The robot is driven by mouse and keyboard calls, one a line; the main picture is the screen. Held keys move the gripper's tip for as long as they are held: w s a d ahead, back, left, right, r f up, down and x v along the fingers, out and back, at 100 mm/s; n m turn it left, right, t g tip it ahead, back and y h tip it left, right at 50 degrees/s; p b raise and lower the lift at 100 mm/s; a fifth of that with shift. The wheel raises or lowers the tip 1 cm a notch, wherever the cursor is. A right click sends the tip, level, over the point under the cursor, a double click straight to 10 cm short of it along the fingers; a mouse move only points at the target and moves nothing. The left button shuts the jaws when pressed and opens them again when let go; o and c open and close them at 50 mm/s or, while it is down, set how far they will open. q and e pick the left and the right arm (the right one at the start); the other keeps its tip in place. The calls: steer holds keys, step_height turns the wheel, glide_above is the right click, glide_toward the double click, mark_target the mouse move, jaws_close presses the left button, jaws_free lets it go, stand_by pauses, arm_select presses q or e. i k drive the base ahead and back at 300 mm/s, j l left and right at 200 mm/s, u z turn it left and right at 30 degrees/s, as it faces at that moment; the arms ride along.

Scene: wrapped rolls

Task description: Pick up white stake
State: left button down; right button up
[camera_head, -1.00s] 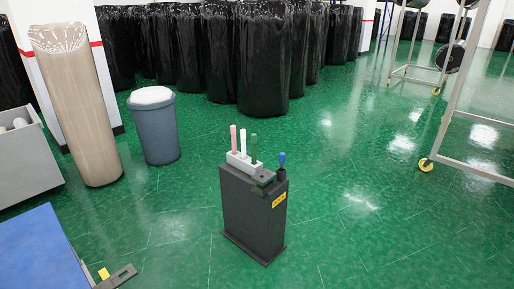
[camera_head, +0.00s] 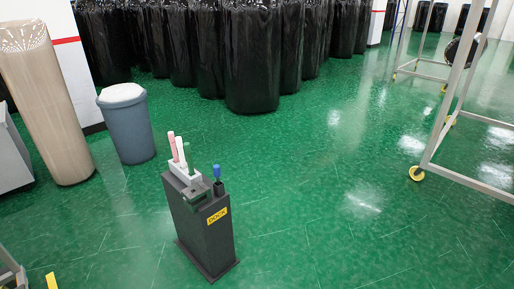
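The white stake (camera_head: 180,152) stands in a white holder (camera_head: 184,174) on top of a dark grey dock stand (camera_head: 203,228). It looks slightly tilted in this view. A pink stake (camera_head: 172,147) stands close on its left. A dark green stake (camera_head: 189,171) is on its right, and its lower part is hard to make out. A blue-topped stake (camera_head: 217,173) stands apart at the stand's right end. The white stake's lower end is hidden in the holder. Neither of my grippers can be made out in the head view, and nothing touches the stakes.
A grey-blue bin (camera_head: 127,127) and a tall tan wrapped roll (camera_head: 45,105) stand at the left. Several black wrapped rolls (camera_head: 251,60) line the back. A wheeled metal frame (camera_head: 450,105) is at the right. Green floor (camera_head: 320,200) is clear right of the stand.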

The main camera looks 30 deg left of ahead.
mark_target(179, 146)
steer(key=i+l, duration=0.15)
steer(key=i, duration=0.4)
steer(key=i+l+u, duration=0.1)
steer(key=i, duration=0.45)
steer(key=l, duration=0.1)
